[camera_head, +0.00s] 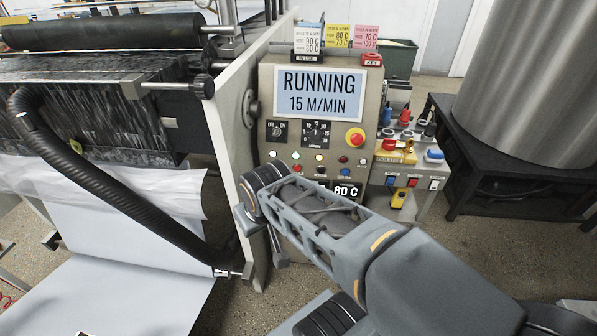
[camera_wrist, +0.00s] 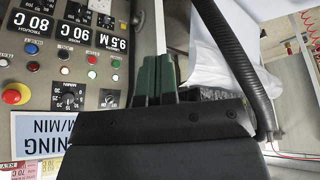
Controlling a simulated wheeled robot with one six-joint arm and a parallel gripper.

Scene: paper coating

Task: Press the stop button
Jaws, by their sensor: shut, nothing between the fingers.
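The control panel (camera_head: 262,100) stands upright in the head view, and its screen (camera_head: 318,92) reads RUNNING, 15 M/MIN. A large red mushroom button on a yellow ring (camera_head: 355,138) sits right of the dials. Below are rows of small coloured buttons, including a red one (camera_head: 297,168); their labels are too small to read. In the wrist view the panel appears upside down, with the red mushroom button (camera_wrist: 14,94) at far left. My gripper (camera_wrist: 158,65) is shut and empty, its green fingers together, in front of the panel's edge region. No contact with a button shows.
A black ribbed hose (camera_head: 100,183) and white sheet (camera_head: 130,285) lie left of the panel. A large metal drum (camera_head: 530,75) stands on a black frame (camera_head: 480,195). Floor between is bare.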

